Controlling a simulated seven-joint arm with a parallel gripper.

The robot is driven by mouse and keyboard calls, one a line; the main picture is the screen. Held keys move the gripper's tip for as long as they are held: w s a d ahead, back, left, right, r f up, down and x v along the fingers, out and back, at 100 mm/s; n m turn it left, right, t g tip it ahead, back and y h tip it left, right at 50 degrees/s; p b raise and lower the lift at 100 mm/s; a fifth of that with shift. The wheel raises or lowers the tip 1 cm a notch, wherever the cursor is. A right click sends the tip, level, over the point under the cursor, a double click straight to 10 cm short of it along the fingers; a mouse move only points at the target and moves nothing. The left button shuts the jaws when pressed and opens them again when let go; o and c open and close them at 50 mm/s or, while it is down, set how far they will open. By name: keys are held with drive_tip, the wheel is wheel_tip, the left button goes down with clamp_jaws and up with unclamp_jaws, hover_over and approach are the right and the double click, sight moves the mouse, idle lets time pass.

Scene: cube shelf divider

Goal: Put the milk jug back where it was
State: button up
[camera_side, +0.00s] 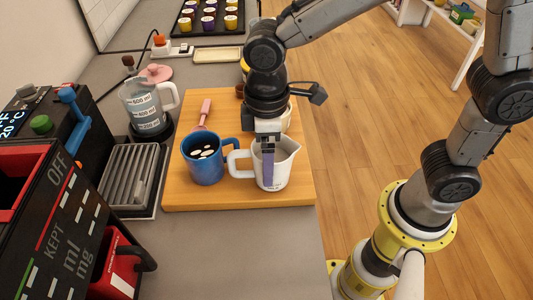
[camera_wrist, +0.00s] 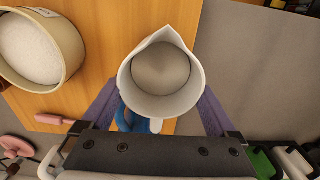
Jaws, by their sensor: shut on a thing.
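The milk jug (camera_side: 284,170) is white with a pouring lip and a handle on its left side. It is upright at the front right of the wooden board (camera_side: 240,199). I cannot tell whether its base touches the board. My gripper (camera_side: 268,165) points down with its purple fingers on either side of the jug, shut on it. In the wrist view the jug (camera_wrist: 162,68) opens upward between the fingers, pale inside. A blue mug (camera_side: 203,167) with dark drink and white pieces stands just left of the jug's handle. In the wrist view the jug partly hides the blue mug (camera_wrist: 123,117).
A pink-handled utensil (camera_side: 203,113) lies on the board. A tan-rimmed bowl of white grains (camera_wrist: 75,62) is behind the jug. A measuring jug (camera_side: 147,108), a grated tray (camera_side: 130,177) and a dark machine (camera_side: 75,210) stand left.

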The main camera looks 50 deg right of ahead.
drive_tip(key=shift+f, duration=0.15)
drive_tip(key=o, duration=1.3)
drive_tip(key=shift+o, duration=0.2)
wheel_tip(320, 180, up, 12)
drive_tip(key=s+d+f+m+t, duration=0.1)
drive_tip(key=s+d+m, duration=0.3)
drive_tip(key=d, duration=0.5)
drive_tip(key=s+d+f+m+t, duration=0.2)
drive_tip(key=s+d+m+t, duration=0.2)
drive_tip(key=s+d, duration=0.3)
drive_tip(key=shift+s+d+m+t, duration=0.35)
drive_tip(key=shift+d+m, duration=0.15)
drive_tip(key=shift+d, duration=0.6)
